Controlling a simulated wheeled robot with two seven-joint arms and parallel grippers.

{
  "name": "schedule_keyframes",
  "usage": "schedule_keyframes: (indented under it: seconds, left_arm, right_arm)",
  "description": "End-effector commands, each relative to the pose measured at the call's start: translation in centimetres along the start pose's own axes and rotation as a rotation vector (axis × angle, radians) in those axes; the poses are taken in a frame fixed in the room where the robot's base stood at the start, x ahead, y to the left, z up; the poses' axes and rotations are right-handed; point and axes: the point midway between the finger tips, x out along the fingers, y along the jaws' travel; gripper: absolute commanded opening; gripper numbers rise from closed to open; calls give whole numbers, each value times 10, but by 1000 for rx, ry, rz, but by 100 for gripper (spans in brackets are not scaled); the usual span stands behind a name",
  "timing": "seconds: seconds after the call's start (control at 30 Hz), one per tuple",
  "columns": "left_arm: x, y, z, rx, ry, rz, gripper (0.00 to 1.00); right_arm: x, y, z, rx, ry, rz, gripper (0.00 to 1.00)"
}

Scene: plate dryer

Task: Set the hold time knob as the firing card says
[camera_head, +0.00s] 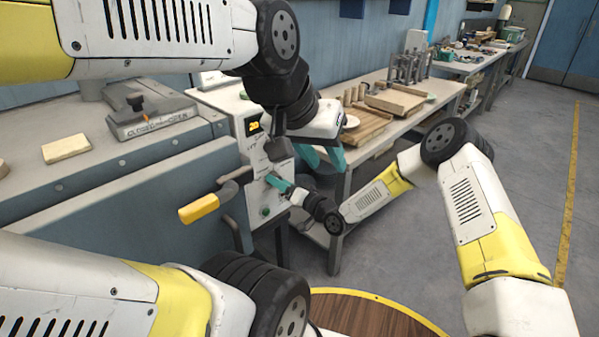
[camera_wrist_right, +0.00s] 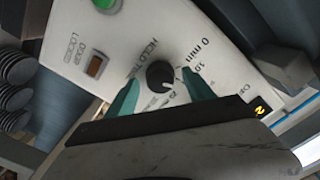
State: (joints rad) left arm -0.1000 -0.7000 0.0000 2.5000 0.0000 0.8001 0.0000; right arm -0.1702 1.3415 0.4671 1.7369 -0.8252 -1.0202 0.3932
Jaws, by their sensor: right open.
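The hold time knob (camera_wrist_right: 160,74) is a dark round knob on the white control panel (camera_wrist_right: 235,60), beside "HOLD TIME" lettering and a scale with "0 min" and "10". Its pointer setting is too small to read. My right gripper (camera_head: 276,183) is at the panel; in the right wrist view its teal fingers (camera_wrist_right: 160,90) stand open on either side of the knob, with no clear contact. In the head view, the gripper hides the knob. My left gripper (camera_head: 323,157) hangs open and empty right of the panel. I cannot make out a readable firing card.
A workbench (camera_head: 440,88) with wooden boards stands behind. The floor at right is clear.

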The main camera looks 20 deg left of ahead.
Motion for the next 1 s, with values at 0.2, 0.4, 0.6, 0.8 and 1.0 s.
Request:
schedule_keyframes:
  seconds: [0.2, 0.4, 0.6, 0.8, 1.0]
  left_arm:
    - [0, 0, 0, 0, 0, 0, 36]
    - [0, 0, 0, 0, 0, 0, 36]
    - [0, 0, 0, 0, 0, 0, 36]
    - [0, 0, 0, 0, 0, 0, 36]
    - [0, 0, 0, 0, 0, 0, 36]
  right_arm:
    - [-35, 2, 0, 2, -1, 4, 62]
    - [-65, 2, 0, 1, -1, 3, 62]
    - [-75, 1, 0, 1, 0, 1, 62]
    - [-75, 1, 0, 1, 0, 1, 62]
    - [-75, 1, -1, -2, -2, 3, 62]
